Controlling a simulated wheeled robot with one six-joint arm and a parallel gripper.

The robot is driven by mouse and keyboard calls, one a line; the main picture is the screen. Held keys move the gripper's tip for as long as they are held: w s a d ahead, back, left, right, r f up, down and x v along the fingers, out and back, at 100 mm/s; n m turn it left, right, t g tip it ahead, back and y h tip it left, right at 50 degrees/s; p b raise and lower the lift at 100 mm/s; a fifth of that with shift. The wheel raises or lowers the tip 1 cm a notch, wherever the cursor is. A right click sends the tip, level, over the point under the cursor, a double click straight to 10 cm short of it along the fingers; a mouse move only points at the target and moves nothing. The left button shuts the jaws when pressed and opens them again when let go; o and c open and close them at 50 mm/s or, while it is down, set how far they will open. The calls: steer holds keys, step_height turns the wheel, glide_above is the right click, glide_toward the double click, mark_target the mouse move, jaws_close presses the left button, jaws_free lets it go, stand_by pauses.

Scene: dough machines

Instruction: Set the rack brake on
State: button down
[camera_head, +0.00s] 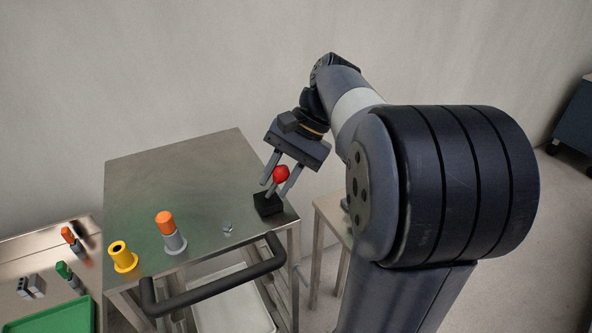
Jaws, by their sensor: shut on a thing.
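The rack brake is a lever with a red ball knob (281,174) rising from a black base (267,204). It stands at the right corner of a steel-topped cart (195,190). My gripper (277,186) reaches down from the upper right, its two fingers on either side of the knob, shut on it. The lever's shaft is mostly hidden behind the fingers and knob, so its exact tilt is hard to tell.
A yellow hollow cylinder (123,257), an orange-topped grey piece (171,233) and a small grey piece (228,230) stand on the cart. A black handle bar (215,289) runs along its front. A table with a green tray (55,317) is at left.

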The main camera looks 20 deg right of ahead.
steer(key=shift+d+f+y, duration=0.1)
steer(key=shift+d+y, duration=0.05)
steer(key=shift+y, duration=0.25)
steer(key=c, duration=1.1)
jaws_free()
steer(key=shift+c, duration=0.2)
